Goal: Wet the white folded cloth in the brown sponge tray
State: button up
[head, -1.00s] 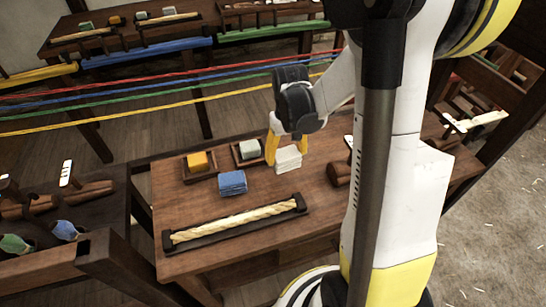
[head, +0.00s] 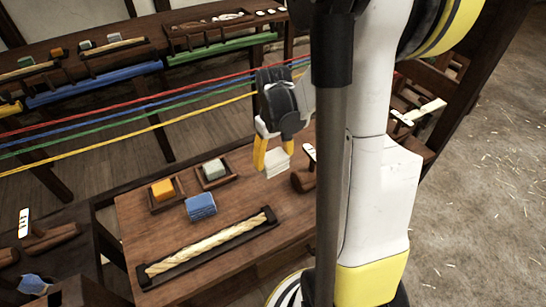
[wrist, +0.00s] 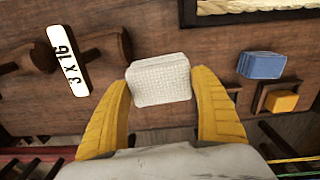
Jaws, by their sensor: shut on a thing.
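The white folded cloth (head: 278,164) is between the yellow fingers of my gripper (head: 272,156) and appears to hang just above the table. In the wrist view the cloth (wrist: 160,80) fills the space between the fingertips of my gripper (wrist: 160,84), which is shut on it. Two small brown wooden trays stand left of it in the head view. One tray (head: 153,206) holds an orange-yellow block (head: 163,189). I cannot tell which is the sponge tray.
A blue folded cloth (head: 201,207) lies left of my gripper. A rope in a dark holder (head: 150,281) lies along the table's front. A wooden tool with a white tag (head: 309,152) is right of the cloth. Coloured ropes (head: 130,122) stretch behind the table.

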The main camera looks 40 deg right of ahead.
jog(key=w+a, duration=0.6)
jog(key=w, duration=0.3)
jog(key=w+a, duration=0.6)
jog(key=w, duration=0.3)
jog(key=shift+d+f+b, duration=0.15)
jog(key=shift+f+b, duration=2)
jog(key=shift+f, duration=0.35)
jog(key=shift+f+b, duration=0.3)
jog(key=shift+f, duration=0.2)
notch_tip(320, 180, up, 7)
jog(key=p, duration=0.4)
